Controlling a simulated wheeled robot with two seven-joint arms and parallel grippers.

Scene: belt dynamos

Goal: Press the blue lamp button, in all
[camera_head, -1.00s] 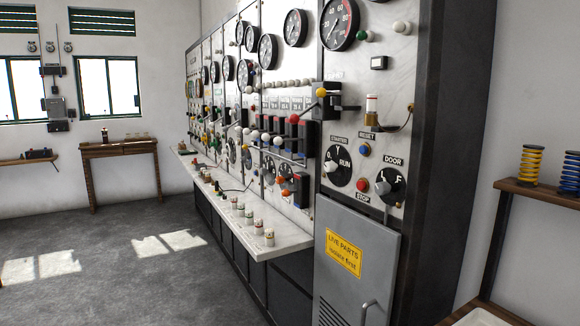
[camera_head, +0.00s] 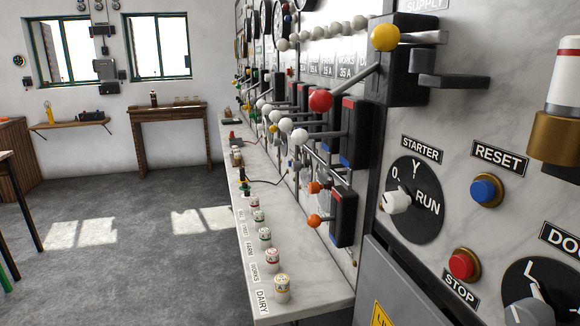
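A blue round button (camera_head: 486,190) in a brass-coloured ring sits on the marble panel at the right, below the RESET label (camera_head: 500,157). No other blue button shows clearly. A red button (camera_head: 463,265) sits below it, above the STOP label (camera_head: 460,289). Neither of my grippers is in view, and nothing touches the buttons.
The starter dial (camera_head: 420,215) with a white knob is left of the blue button. A yellow-knobbed lever (camera_head: 386,37) and red-knobbed lever (camera_head: 321,100) stick out from the panel. A marble ledge (camera_head: 300,285) holds several labelled fuses.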

